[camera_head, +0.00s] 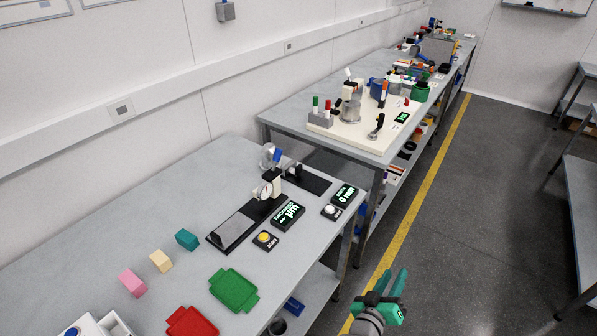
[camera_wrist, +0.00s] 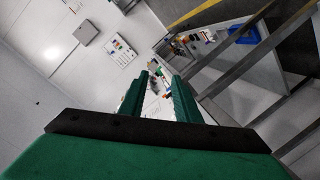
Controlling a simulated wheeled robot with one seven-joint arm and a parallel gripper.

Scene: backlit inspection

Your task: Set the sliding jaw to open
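A measuring fixture with a dial gauge (camera_head: 264,192), a cream block and a black base stands at the back of the near bench. A black rail (camera_head: 307,179) with a dark block on it lies just right of the gauge. I cannot tell for certain which part is the sliding jaw or whether it is open. My gripper (camera_head: 395,273) is over the aisle, right of the near bench and well apart from the fixture. In the wrist view my gripper (camera_wrist: 161,78) has its two green fingers apart with nothing held between them.
The near bench (camera_head: 130,220) holds a green tray (camera_head: 234,290), a red tray (camera_head: 192,323), pink, yellow and teal blocks, a lit display (camera_head: 287,215) and a yellow button (camera_head: 264,238). A second bench with tools stands beyond.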

